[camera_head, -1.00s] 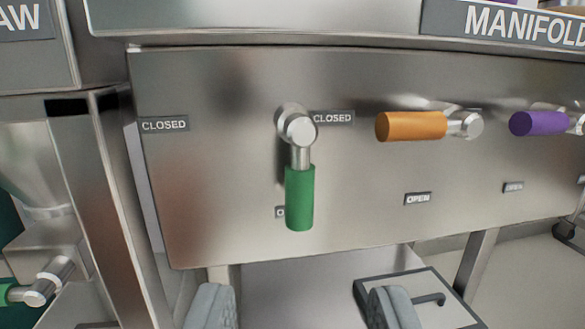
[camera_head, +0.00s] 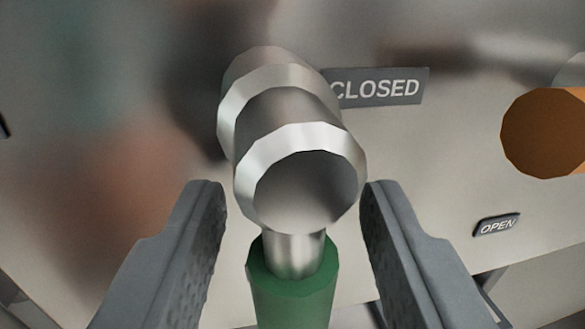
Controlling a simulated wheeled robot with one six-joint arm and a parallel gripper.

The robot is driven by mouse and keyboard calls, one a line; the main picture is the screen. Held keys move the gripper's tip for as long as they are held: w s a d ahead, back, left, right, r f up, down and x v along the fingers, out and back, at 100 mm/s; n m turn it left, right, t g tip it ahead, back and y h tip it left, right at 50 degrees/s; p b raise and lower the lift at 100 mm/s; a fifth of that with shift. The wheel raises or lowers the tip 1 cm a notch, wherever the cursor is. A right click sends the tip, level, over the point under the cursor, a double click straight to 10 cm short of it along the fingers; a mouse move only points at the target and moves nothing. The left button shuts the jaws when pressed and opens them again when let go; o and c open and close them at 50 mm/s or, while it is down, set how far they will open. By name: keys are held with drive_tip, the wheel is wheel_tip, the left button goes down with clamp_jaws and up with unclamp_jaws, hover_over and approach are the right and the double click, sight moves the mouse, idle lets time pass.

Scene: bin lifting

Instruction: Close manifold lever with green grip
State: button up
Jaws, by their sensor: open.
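The manifold lever with the green grip (camera_head: 292,296) hangs straight down from its metal pivot (camera_head: 300,185), close in front of the camera. The lower end of the grip is cut off by the frame's bottom edge. My gripper (camera_head: 294,190) is open, with one finger on each side of the lever just below the pivot head. Gaps show between the fingers and the lever, and nothing is held. A CLOSED label (camera_head: 378,87) is on the panel to the right of the pivot.
The orange grip (camera_head: 545,132) of the neighbouring lever points left at the right edge, with an OPEN label (camera_head: 496,225) below it. The metal panel (camera_head: 110,130) fills the background.

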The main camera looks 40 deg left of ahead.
drive_tip(key=shift+w+a, duration=0.15)
drive_tip(key=shift+w, duration=0.05)
clamp_jaws()
